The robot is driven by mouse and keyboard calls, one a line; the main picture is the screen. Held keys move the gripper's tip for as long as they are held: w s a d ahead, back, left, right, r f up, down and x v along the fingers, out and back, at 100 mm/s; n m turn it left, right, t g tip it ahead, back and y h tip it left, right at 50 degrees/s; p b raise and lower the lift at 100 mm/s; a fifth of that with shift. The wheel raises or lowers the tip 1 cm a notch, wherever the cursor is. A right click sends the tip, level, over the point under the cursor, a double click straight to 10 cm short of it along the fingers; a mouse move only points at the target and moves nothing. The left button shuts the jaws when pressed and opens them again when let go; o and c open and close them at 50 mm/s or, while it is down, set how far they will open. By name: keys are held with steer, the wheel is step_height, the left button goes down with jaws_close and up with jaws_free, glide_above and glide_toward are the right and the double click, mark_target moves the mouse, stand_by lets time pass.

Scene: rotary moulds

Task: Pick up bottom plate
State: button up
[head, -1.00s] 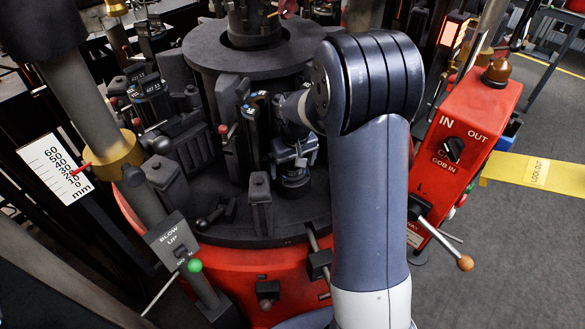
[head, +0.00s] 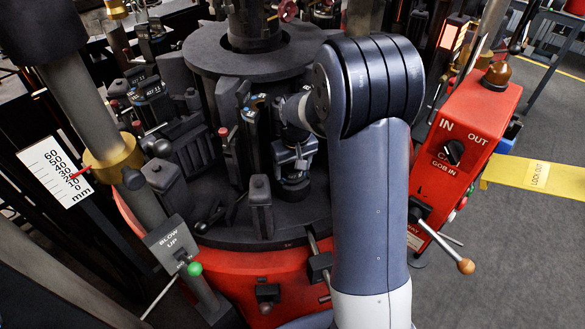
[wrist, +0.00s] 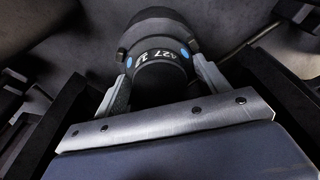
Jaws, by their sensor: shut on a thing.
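The bottom plate is a dark round piece. In the wrist view, the bottom plate (wrist: 160,30) carries a band marked A27 with blue dots. In the head view, the bottom plate (head: 296,190) is small and dark, low at the turntable's right side. My gripper (head: 294,172) is above it, pointing down. In the wrist view, the two fingers of my gripper (wrist: 160,85) sit on either side of the plate and are shut on it. Whether the plate touches the surface below cannot be told.
Dark mould blocks (head: 262,140) stand close to the left of my gripper. A short dark post (head: 261,208) stands in front left. A red control box (head: 466,150) is to the right. A lever with a wooden knob (head: 465,266) juts out below it.

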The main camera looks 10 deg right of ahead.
mark_target(293, 166)
step_height(293, 166, up, 18)
stand_by(0.6)
